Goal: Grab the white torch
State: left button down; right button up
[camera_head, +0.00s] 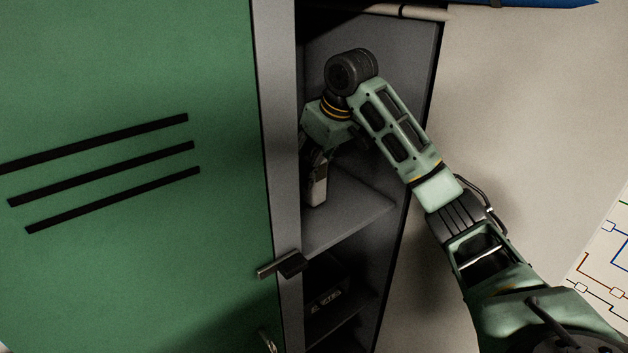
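My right arm reaches from the lower right into an open compartment of the locker. My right gripper (313,163) points down over the shelf, partly hidden by its own wrist and the locker's frame. A small pale, upright shape (318,189) shows right at the fingertips, low over the shelf. It may be the white torch, but it is too small and shaded to be sure. I cannot tell whether the fingers are closed on it. My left gripper is out of view.
A grey shelf (352,212) lies under the gripper, with free room to its right. A dark box (328,291) sits in the compartment below. A green door (130,260) fills the left. A latch (282,265) sticks out at the frame's edge.

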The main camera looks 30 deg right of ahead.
jog(key=c, duration=1)
